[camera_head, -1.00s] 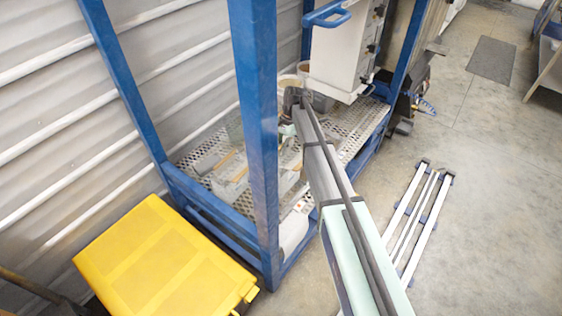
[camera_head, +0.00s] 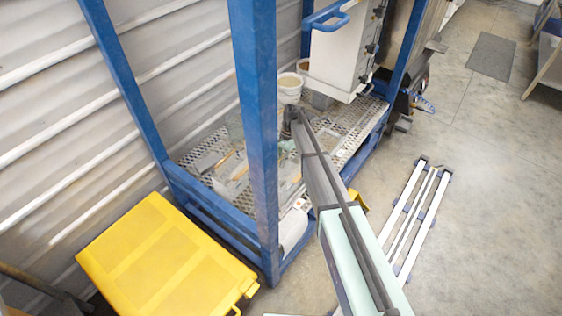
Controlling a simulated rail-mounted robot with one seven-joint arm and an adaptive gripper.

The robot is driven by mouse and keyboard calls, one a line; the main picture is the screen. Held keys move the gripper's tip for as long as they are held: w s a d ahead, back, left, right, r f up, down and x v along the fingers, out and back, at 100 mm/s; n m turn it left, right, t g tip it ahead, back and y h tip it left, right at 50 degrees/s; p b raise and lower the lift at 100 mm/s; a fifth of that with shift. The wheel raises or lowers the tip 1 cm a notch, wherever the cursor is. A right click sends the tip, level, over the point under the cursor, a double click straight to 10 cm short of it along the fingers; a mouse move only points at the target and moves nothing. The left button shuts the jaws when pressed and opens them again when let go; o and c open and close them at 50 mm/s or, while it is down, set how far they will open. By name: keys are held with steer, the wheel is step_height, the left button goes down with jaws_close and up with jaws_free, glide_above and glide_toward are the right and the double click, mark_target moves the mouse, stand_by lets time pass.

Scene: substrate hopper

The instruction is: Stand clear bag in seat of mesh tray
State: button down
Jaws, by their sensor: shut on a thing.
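The mesh tray (camera_head: 352,118) is the grey perforated deck low inside the blue frame. My gripper (camera_head: 288,132) is over the tray, at the dark far end of my arm, left of the white hopper. It is shut on a pale, see-through thing, which looks like the clear bag (camera_head: 287,147); it is small and partly hidden by my arm and the blue post. I cannot tell whether it touches the tray. The seat in the tray cannot be made out clearly.
A blue post (camera_head: 256,130) stands close to the left of my arm. White pots (camera_head: 290,90) stand on the tray behind my gripper, beneath the white hopper (camera_head: 340,50). Loose pieces lie on the tray's left part. A yellow bin (camera_head: 165,260) stands front left.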

steer(key=shift+f, duration=0.15)
steer(key=c, duration=1.3)
jaws_free()
steer(key=b+v, duration=0.4)
steer(key=v, duration=0.8)
steer(key=shift+s, duration=0.1)
